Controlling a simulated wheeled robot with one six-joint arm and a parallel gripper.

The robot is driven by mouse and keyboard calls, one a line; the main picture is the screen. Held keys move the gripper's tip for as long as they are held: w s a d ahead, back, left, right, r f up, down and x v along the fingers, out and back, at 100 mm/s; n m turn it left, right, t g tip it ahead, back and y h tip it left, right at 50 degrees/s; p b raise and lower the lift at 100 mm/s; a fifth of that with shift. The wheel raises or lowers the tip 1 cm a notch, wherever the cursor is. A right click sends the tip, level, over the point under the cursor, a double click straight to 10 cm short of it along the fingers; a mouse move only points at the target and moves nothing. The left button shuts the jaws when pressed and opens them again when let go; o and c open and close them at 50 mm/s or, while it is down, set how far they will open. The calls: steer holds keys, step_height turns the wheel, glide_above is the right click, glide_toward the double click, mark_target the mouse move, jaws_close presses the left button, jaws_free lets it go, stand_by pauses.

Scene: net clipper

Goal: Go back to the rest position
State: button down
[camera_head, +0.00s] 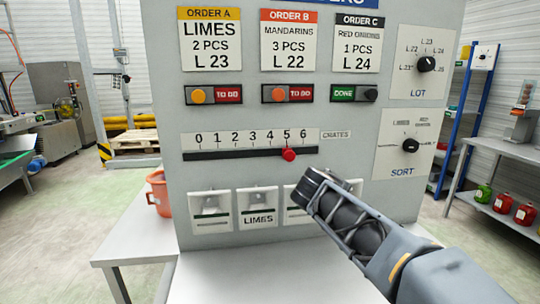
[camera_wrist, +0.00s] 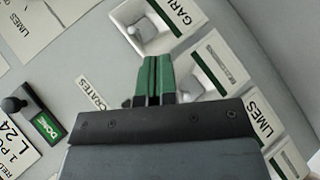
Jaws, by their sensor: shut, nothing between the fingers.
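My gripper (camera_head: 308,188) is in front of the lower right part of a grey control panel (camera_head: 230,170). Its two green-tipped fingers (camera_wrist: 153,78) are together and empty in the wrist view. It hides part of the row of white rockers (camera_head: 258,205) along the panel's bottom. I cannot tell whether the fingers touch the panel. The red slider knob (camera_head: 289,154) stands near 5 on the CRATES scale, just above my gripper in the head view. The order C switch (camera_head: 355,94) shows green DONE, and it also shows in the wrist view (camera_wrist: 40,125).
Order A (camera_head: 213,95) and order B (camera_head: 287,94) switches show red TO DO. The LOT knob (camera_head: 426,64) and SORT knob (camera_head: 410,146) are at the panel's right. An orange bucket (camera_head: 158,195) stands left of the panel. A shelf with red jars (camera_head: 503,202) is at the right.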

steer(key=s+f+m+g+y+p, duration=0.3)
steer(key=s+f+m, duration=0.1)
steer(key=s, duration=0.6)
steer(key=s+a+f+m+g+y+p, duration=0.1)
steer(key=s+f+m+g+y+p, duration=0.2)
steer(key=s+f, duration=0.3)
steer(key=shift+s+a+m+y+p, duration=0.4)
steer(key=shift+s+p, duration=0.3)
steer(key=shift+s, duration=1.6)
steer(key=shift+d, duration=0.1)
